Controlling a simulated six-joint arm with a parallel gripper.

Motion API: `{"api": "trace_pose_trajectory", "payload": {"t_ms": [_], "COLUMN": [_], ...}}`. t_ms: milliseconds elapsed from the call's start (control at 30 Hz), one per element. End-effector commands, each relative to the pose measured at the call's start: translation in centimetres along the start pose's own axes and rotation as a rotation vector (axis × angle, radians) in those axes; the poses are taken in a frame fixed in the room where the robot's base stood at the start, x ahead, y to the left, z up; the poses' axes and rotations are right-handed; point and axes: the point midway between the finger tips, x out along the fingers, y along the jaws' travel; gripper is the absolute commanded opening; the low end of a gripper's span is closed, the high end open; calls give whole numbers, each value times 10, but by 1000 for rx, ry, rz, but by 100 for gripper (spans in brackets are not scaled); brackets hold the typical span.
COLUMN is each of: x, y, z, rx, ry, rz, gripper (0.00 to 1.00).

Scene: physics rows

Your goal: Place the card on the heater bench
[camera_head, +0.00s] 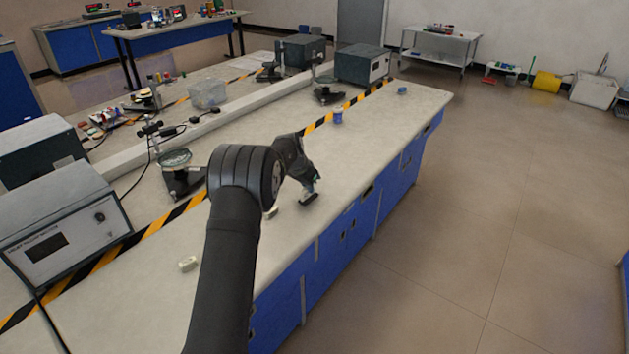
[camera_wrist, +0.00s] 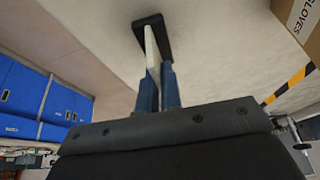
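My gripper (camera_head: 313,184) is low over the front part of the long pale bench top (camera_head: 345,165). In the wrist view its two blue fingers (camera_wrist: 160,88) are close together around a thin pale piece (camera_wrist: 152,48) with a dark bar (camera_wrist: 151,24) at its far end. This dark end (camera_head: 308,199) also shows below the fingers in the head view, at or just above the bench top. I cannot tell whether this piece is the card. Grey boxes with front panels (camera_head: 58,231) stand on the bench, but I cannot tell which thing is the heater bench.
Small pale blocks (camera_head: 188,264) lie near the arm. A blue-and-white pot (camera_head: 338,117) and a small blue item (camera_head: 402,91) stand farther along. A striped strip (camera_head: 150,236) runs along the bench. A box marked GLOVES (camera_wrist: 303,22) shows in the wrist view.

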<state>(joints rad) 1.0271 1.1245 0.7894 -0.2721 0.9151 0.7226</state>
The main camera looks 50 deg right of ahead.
Motion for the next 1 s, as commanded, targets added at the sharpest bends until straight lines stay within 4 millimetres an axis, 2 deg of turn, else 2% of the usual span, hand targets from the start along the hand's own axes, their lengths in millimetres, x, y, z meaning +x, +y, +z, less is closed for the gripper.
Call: {"api": "trace_pose_trajectory", "payload": {"t_ms": [133,633,667,733,1000], "x": [10,16,15,15,14], "y": [0,0,0,0,0], "z": [4,7,7,7,6], "rx": [-1,-1,-1,-1,-1], "ry": [1,0,1,0,0], "rz": [-1,-1,-1,-1,-1], "gripper": [0,0,11,24,27]}}
